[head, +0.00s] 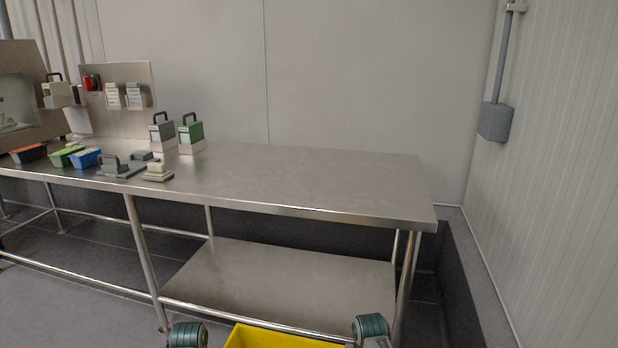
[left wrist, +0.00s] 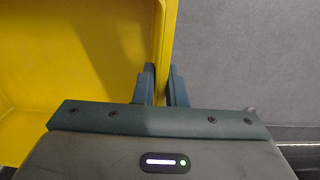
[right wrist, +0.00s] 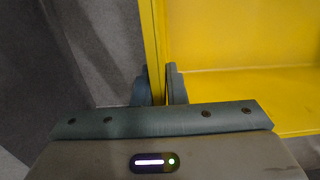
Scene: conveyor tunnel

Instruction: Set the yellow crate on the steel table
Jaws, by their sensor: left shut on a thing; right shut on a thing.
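The yellow crate (head: 275,338) shows at the bottom edge of the head view, low in front of the steel table (head: 300,185); most of it is cut off. My left gripper (left wrist: 160,85) is shut on one side wall of the crate, whose inside (left wrist: 90,60) looks empty where it shows. My right gripper (right wrist: 160,85) is shut on the opposite wall, and the crate's inside (right wrist: 250,95) shows to its right. In the head view, parts of my arms stand on either side of the crate. The right half of the tabletop is bare.
On the table's left part stand small bins, such as a blue bin (head: 86,158), a grey device (head: 115,167) and a green handled block (head: 190,132). A lower shelf (head: 280,280) and table legs (head: 408,280) face me. A wall (head: 560,180) closes the right side.

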